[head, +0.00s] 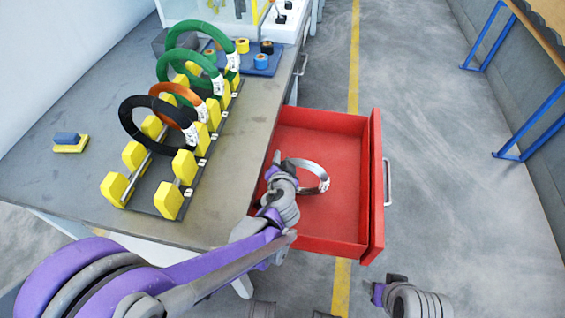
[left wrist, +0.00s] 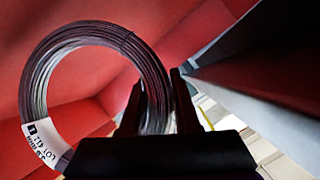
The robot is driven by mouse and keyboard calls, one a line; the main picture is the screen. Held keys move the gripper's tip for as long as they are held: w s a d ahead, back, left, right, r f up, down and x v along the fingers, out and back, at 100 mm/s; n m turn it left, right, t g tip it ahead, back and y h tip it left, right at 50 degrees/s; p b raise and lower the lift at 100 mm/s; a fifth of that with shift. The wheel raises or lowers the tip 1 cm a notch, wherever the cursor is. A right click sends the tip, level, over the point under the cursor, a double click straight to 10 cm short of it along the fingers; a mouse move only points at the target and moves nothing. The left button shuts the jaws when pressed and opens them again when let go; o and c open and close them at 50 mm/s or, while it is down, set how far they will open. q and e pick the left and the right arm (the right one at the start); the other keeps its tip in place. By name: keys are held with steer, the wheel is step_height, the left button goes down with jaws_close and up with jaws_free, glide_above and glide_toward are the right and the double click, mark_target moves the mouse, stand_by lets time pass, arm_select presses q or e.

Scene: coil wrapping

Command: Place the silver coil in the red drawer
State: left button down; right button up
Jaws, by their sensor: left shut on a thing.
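The silver coil (head: 318,178) is a wire ring held by my left gripper (head: 285,168) over the open red drawer (head: 345,226) in the head view. In the left wrist view the coil (left wrist: 143,62) appears as a dark wire ring with a white label, and its right side is between the fingers of my left gripper (left wrist: 158,110). Red drawer walls (left wrist: 200,22) surround it there. Whether the coil touches the drawer floor cannot be told. My right gripper (head: 385,288) shows at the bottom of the head view, away from the drawer; its fingers are unclear.
The grey table (head: 70,180) holds a yellow-post rack (head: 168,200) with black, orange and green coils. A blue tray (head: 262,66) with tape rolls stands behind it. A blue block (head: 67,139) lies at left.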

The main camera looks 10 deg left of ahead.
arm_select(q)
steer(key=shift+s+f, duration=0.15)
steer(key=shift+f, duration=0.3)
steer(key=shift+f, duration=0.15)
steer(key=c, duration=0.6)
jaws_free()
steer(key=shift+c, duration=0.2)
steer(key=shift+r, duration=0.2)
steer(key=p+v, duration=0.3)
steer(key=v, duration=0.9)
